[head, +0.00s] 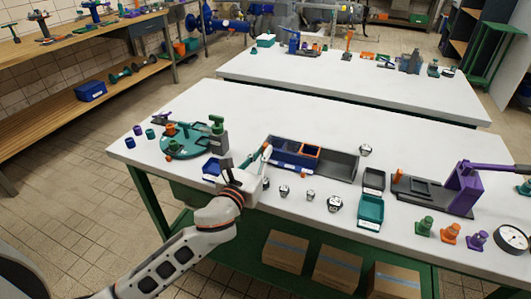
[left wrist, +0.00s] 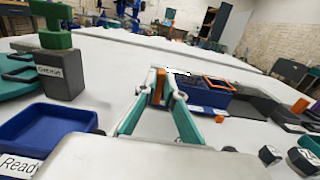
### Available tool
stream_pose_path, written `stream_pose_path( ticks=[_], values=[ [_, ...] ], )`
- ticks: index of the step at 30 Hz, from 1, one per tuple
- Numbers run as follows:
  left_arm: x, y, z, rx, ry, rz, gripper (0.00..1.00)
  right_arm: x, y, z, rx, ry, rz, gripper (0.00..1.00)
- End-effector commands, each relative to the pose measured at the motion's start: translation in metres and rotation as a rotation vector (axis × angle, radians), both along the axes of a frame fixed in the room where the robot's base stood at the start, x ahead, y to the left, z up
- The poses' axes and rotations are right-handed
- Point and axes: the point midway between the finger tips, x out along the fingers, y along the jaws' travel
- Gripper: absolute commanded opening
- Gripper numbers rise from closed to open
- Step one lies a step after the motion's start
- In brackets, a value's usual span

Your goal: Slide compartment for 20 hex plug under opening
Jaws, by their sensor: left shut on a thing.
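A long grey holder (head: 342,166) lies on the near table. In its left part is a blue compartment tray (head: 285,158), with an orange-rimmed compartment (head: 311,151) at the tray's right end. The tray (left wrist: 205,103) and the orange rim (left wrist: 219,84) also show in the left wrist view. My left gripper (head: 266,153) is at the holder's left end. In the left wrist view, its fingers (left wrist: 158,90) are shut on a small upright orange piece (left wrist: 159,86). Whether that piece joins the tray cannot be told. Compartment labels are unreadable. My right gripper is not in view.
A green turntable (head: 185,145) and a blue "Ready" tray (left wrist: 45,127) are on the left. Several small hex parts (head: 284,190) lie in front of the holder. A teal bin (head: 370,210) and a purple press (head: 464,188) stand on the right. The table behind the holder is mostly clear.

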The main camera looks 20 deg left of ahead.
Motion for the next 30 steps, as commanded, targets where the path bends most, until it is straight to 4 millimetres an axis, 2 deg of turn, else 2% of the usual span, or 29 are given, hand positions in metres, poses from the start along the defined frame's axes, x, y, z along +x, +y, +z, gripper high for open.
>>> stream_pose_path(
  ticks=[2, 3, 5, 17, 23, 30],
  values=[
    [0.001, 0.004, 0.0, 0.006, -0.001, 0.009, 0.0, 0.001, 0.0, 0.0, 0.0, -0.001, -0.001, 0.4],
    [0.001, 0.004, 0.0, 0.006, -0.001, 0.009, 0.14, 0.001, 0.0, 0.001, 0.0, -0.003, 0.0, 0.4],
    [0.001, 0.004, 0.0, 0.006, -0.001, 0.009, 0.26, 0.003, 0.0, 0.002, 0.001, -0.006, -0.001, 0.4],
    [-0.003, 0.002, 0.0, 0.004, 0.0, 0.005, 0.26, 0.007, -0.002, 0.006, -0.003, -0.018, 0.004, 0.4],
    [-0.032, 0.003, -0.002, 0.004, 0.002, 0.004, 0.26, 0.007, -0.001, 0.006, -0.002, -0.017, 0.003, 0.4],
    [-0.081, 0.005, -0.002, 0.005, 0.003, 0.005, 0.26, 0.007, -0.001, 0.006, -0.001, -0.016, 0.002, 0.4]
  ],
)
